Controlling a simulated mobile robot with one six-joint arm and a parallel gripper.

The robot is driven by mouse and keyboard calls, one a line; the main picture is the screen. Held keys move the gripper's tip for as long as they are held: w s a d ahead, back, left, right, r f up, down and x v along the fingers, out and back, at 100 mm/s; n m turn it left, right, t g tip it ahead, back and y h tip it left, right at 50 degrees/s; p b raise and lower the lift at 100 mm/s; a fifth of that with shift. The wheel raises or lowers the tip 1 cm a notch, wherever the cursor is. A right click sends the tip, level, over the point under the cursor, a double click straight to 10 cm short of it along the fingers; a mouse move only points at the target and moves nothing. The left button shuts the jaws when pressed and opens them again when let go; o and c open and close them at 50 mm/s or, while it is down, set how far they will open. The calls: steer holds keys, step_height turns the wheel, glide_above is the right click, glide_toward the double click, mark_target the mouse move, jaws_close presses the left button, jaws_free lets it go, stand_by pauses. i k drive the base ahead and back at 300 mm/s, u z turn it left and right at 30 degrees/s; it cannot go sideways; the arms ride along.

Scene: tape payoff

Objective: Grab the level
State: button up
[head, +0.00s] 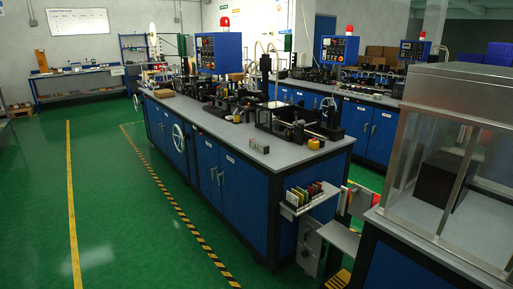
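I cannot clearly make out a level in the head view. A small dark and light item (260,148) lies at the bench's front edge. My gripper is not in view.
Black machine fixtures (290,127) cover much of the bench. A side rack (308,198) with colored items hangs on its near end. A clear-walled metal cabinet (455,140) stands at the right. The green floor (110,200) at the left is open, with a shelf table (80,85) behind.

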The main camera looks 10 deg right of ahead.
mark_target(259, 146)
steer(key=u, duration=0.1)
steer(key=i, duration=0.9)
steer(key=z, duration=0.6)
steer(key=k, duration=0.15)
steer(key=u, duration=2.85)
steer(key=k, duration=0.15)
steer(key=z, duration=0.25)
